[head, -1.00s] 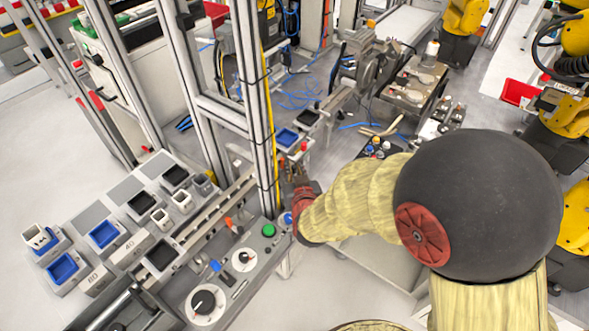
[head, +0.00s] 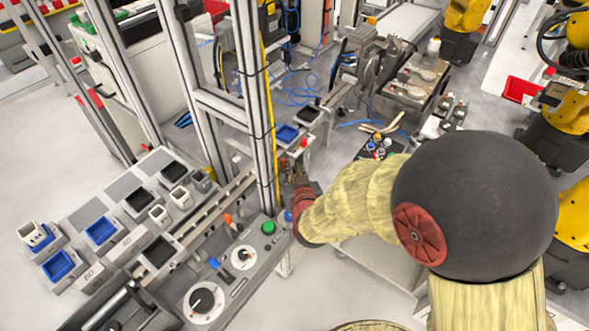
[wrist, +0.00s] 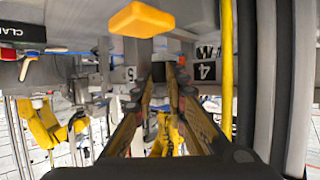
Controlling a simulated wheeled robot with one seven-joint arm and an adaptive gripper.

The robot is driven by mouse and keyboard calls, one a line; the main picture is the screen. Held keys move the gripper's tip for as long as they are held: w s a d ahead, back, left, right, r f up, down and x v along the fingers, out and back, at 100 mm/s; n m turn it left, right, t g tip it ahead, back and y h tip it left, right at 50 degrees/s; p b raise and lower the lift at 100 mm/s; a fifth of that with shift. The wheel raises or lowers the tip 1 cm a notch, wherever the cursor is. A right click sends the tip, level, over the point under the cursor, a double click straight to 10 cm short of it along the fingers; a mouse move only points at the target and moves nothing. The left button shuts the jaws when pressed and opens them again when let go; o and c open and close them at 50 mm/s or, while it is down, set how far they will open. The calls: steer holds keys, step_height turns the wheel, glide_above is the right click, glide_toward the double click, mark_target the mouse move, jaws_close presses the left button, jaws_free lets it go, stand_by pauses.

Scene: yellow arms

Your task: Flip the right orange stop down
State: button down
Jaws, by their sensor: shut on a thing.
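One orange stop (head: 228,220) stands up from the grey panel, left of the green button, in the head view. In the wrist view a blunt orange piece (wrist: 140,20) sits at the top, above and left of my fingertips and apart from them. I cannot tell whether it is the same stop. My gripper (wrist: 162,75) has its fingers converging on a small dark part (wrist: 158,71) between the number plates 5 and 4. What this part belongs to is unclear. In the head view my gripper (head: 300,183) is beside the upright post, partly hidden by my wrist.
A metal post (head: 258,120) with a yellow cable stands just left of my gripper. The grey control panel (head: 228,285) carries dials, a green button (head: 268,228) and a blue-handled switch. Trays and cups lie farther left.

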steer(key=shift+s+d+f, duration=0.1)
steer(key=shift+f, duration=0.3)
steer(key=c, duration=1.8)
jaws_free()
steer(key=shift+s+r, duration=0.25)
steer(key=shift+s, duration=0.05)
steer(key=v, duration=1.1)
